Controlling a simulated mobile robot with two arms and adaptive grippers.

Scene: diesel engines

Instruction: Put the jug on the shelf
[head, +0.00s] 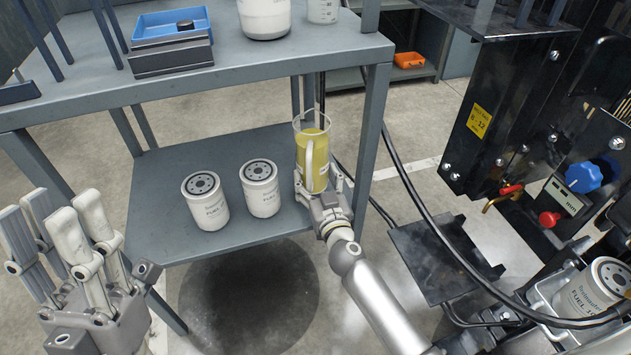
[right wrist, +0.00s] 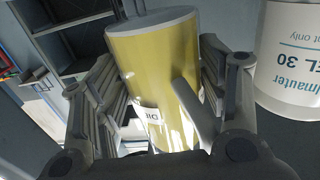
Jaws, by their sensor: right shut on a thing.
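The jug (head: 314,160) is clear with a handle and holds yellow liquid. My right gripper (head: 322,195) is shut on it, at the right end of the lower shelf (head: 190,160) of the grey rack. In the right wrist view the jug (right wrist: 155,75) is between the fingers, with its handle toward the camera. I cannot tell whether its base touches the shelf. My left gripper (head: 70,235) is open and empty at the left, in front of the rack.
Two white fuel filters (head: 206,202) (head: 262,190) stand on the lower shelf left of the jug. The upper shelf (head: 260,65) holds a blue tray (head: 170,28) and white containers (head: 265,15). The rack's front post (head: 375,130) is right of the jug. A black engine (head: 540,110) and hoses stand further right.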

